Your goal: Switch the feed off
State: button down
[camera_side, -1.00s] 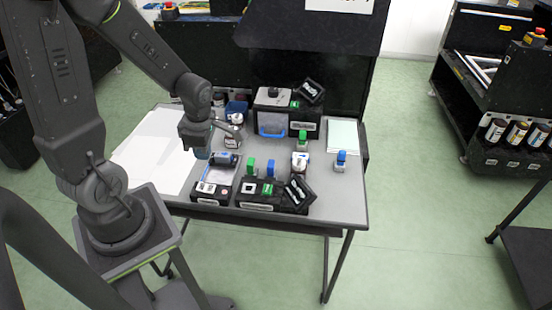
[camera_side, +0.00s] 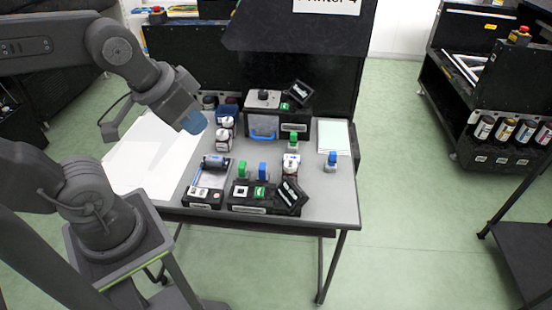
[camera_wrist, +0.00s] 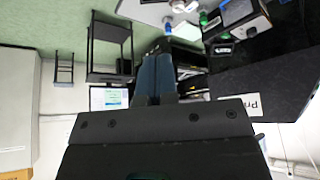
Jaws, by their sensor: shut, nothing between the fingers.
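My gripper (camera_side: 193,122) is shut and empty, raised above the left back part of the table, with blue fingertips pointing down and right. Its blue fingers (camera_wrist: 155,75) also show in the wrist view. A black unit (camera_side: 262,205) stands at the table's front with blue and green upright parts, a green label and a tilted black panel (camera_side: 291,195). A second black unit (camera_side: 296,126) stands at the back with a blue-framed window, a grey knob (camera_side: 263,95) and another tilted black panel (camera_side: 299,92). I cannot tell which part is the feed switch.
Two white-capped bottles (camera_side: 223,142) stand close to my gripper. A third bottle (camera_side: 291,165), a green stamp-like item (camera_side: 293,141) and a blue one (camera_side: 331,161) stand to the right. A white sheet (camera_side: 155,155) covers the table's left. The table's right front is clear.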

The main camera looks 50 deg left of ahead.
dwell(0.4)
jog(key=m+g+y, duration=0.3)
jog(key=m+g, duration=0.5)
jog(key=m, duration=1.9)
send_over(193, 190)
jog(key=w+d, duration=0.4)
notch_tip(193, 190, down, 16)
jog(key=shift+s+a, duration=0.2)
jog(key=shift+f, duration=0.1)
jog(key=shift+f, duration=0.1)
jog(key=x, duration=1.3)
jog(key=shift+s+d+f, duration=0.15)
jog(key=shift+f, duration=0.25)
